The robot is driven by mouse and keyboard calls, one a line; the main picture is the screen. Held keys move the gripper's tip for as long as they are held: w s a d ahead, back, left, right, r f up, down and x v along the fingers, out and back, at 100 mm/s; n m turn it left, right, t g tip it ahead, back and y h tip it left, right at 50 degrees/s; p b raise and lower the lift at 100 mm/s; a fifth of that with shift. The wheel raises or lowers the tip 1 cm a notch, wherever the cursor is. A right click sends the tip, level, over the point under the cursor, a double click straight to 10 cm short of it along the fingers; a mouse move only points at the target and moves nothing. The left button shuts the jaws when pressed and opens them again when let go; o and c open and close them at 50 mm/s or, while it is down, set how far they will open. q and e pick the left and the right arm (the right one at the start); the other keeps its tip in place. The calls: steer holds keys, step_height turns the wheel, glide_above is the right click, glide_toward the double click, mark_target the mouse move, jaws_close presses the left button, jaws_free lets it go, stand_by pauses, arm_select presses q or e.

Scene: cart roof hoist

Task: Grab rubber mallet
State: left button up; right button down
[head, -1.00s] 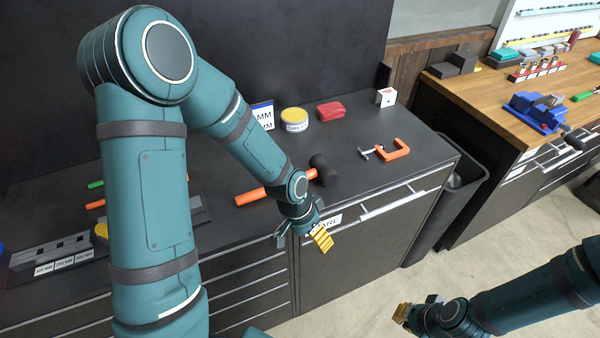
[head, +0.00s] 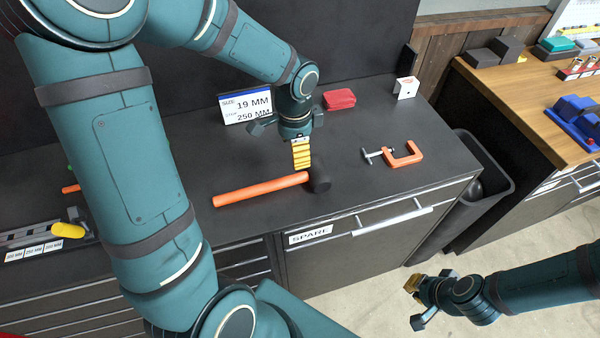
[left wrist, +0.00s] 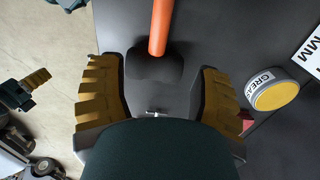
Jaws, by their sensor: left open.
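The rubber mallet lies on the dark counter, with its orange handle (head: 255,191) to the left and its black head (head: 320,176) to the right. My left gripper (head: 290,150) is open and empty, pointing down just behind and above the mallet near its head. In the left wrist view the black head (left wrist: 154,66) appears between the two spread yellow-padded fingers, a little beyond them, and the handle (left wrist: 160,26) runs off the top edge. My right gripper (head: 418,302) is open and empty over the floor, apart from the counter.
An orange clamp (head: 402,154) lies right of the mallet. A size sign (head: 244,106), a red pouch (head: 339,99) and a white box (head: 405,88) stand behind. A grease tin (left wrist: 274,92) shows in the left wrist view. A bin (head: 480,175) stands beside the counter.

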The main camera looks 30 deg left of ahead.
mark_target(295, 176)
arm_select(q)
steer(key=f, duration=0.6)
steer(key=shift+s+f+b, duration=0.2)
steer(key=shift+f+b, duration=0.15)
step_height(295, 176, down, 5)
steer(key=shift+w+r, duration=0.1)
jaws_close()
